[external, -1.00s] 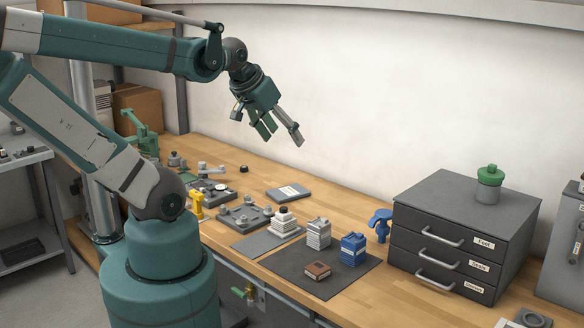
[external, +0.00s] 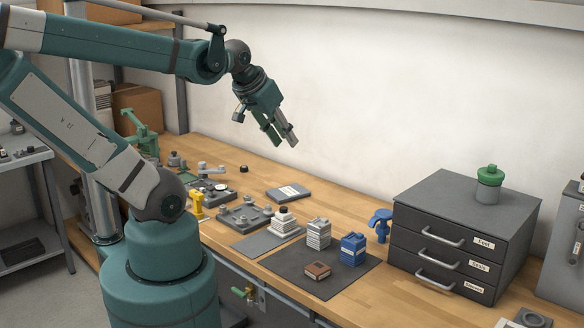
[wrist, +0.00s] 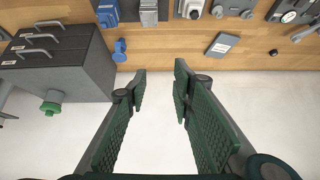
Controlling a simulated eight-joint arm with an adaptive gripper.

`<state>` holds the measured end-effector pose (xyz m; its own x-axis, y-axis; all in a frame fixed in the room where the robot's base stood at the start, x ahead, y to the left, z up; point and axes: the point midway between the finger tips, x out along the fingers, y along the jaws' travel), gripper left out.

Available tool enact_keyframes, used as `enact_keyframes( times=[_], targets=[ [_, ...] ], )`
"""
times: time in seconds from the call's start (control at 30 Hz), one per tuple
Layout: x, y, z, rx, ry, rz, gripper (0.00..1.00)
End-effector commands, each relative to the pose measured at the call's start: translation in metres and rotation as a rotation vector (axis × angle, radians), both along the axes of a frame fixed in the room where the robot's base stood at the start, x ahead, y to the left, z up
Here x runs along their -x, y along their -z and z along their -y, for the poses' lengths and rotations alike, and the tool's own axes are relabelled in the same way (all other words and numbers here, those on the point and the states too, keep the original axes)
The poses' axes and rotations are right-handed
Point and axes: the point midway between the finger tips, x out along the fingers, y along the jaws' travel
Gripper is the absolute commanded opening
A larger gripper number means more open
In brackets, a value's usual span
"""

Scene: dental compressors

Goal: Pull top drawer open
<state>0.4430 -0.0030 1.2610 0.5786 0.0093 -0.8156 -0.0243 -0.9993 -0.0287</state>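A dark grey drawer cabinet (external: 465,235) with three stacked drawers stands on the right part of the bench. Its top drawer (external: 455,236) has a grey bar handle and a white label, and looks shut. The cabinet also shows at the upper left of the wrist view (wrist: 70,70), with its handles along the far edge. My gripper (external: 284,141) is in the air above the middle of the bench, left of the cabinet and well apart from it. In the wrist view my gripper (wrist: 160,82) has its two fingers spread with nothing between them.
A green-capped grey jar (external: 488,185) stands on the cabinet. A blue object (external: 381,225) stands just left of it. Bare wood lies before the cabinet.

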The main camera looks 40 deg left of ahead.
Motion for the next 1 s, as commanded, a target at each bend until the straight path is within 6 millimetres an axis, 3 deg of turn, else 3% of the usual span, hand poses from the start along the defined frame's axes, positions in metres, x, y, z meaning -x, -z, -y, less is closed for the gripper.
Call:
enact_keyframes(
  times=[0.07, 0.47, 1.0],
  targets=[
    [-0.005, 0.007, 0.004, -0.023, 0.024, -0.003, 0.13],
    [-0.043, 0.047, 0.035, -0.226, 0.197, -0.009, 0.13],
    [-0.096, 0.098, 0.105, -0.528, 0.431, 0.042, 0.13]
  ],
)
